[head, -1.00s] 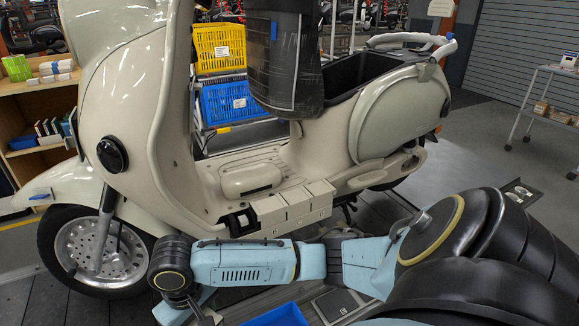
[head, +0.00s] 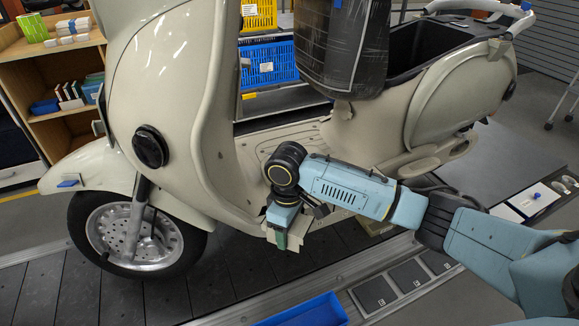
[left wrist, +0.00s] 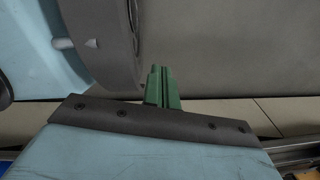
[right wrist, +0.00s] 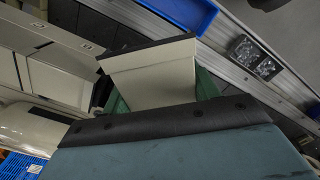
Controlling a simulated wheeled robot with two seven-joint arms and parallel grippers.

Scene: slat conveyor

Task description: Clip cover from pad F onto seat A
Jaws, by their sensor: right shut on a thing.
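My right gripper (head: 282,240) points down beside the lower side edge of the cream scooter (head: 180,100), near the front of its footboard. Its green fingers are shut on a cream cover (right wrist: 152,72), seen in the right wrist view, with a dark strip along one edge. In the head view the cover is mostly hidden by the gripper. Cream side blocks (right wrist: 58,82) of the scooter lie left of the cover in the right wrist view; I cannot tell which is seat A. My left gripper (left wrist: 161,88) shows only in the left wrist view, its green fingers together, nothing visible between them.
Dark square pads (head: 375,293) lie along the metal rail at lower right. I cannot read their letters. A blue tray (head: 310,311) is at the bottom. Yellow (head: 258,14) and blue (head: 268,62) crates stand behind the scooter. A wooden shelf (head: 50,65) is at left.

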